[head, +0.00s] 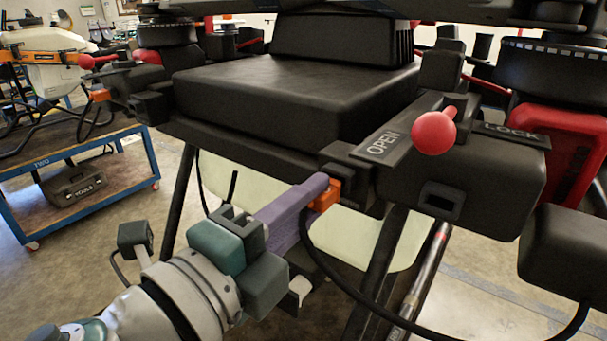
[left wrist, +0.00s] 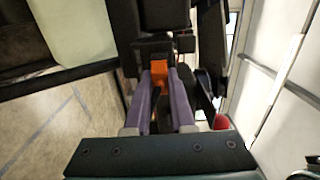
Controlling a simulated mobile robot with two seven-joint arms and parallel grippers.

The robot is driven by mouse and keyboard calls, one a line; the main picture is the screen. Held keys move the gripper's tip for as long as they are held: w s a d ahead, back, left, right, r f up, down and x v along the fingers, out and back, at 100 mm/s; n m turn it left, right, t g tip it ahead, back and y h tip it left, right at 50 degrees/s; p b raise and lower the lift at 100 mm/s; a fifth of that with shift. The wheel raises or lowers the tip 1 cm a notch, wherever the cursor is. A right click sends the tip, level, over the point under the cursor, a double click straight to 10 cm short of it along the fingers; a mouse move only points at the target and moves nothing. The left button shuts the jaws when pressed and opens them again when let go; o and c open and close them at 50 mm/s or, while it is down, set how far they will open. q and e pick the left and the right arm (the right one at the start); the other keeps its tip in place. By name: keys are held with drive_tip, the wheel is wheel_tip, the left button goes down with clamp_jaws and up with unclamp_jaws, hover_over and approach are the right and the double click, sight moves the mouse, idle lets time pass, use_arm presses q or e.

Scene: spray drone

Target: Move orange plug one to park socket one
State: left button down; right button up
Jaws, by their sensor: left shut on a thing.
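The orange plug (head: 327,197) is at the tips of my left gripper's purple fingers. My left gripper (head: 318,184) is shut on it, as the left wrist view also shows, with the plug (left wrist: 159,71) between the fingers. The plug lies against a black block (head: 352,175) on the drone's front edge; I cannot tell how deep it sits in it. A black housing with an empty rectangular opening (head: 440,200) is just to the right. No label names either socket. My right gripper is not in view.
A red-knobbed lever (head: 434,132) stands above the housing, between the words OPEN and LOCK. A black cable (head: 400,318) loops below the drone. A large black battery-like box (head: 285,100) is behind. A blue cart (head: 95,205) stands at the left.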

use_arm(q)
drive_tip(key=shift+x, duration=0.8)
drive_tip(key=c, duration=0.7)
unclamp_jaws()
drive_tip(key=b+v, duration=0.1)
drive_tip(key=v, duration=0.8)
drive_tip(key=shift+s+a, duration=0.25)
drive_tip(key=shift+s, duration=0.1)
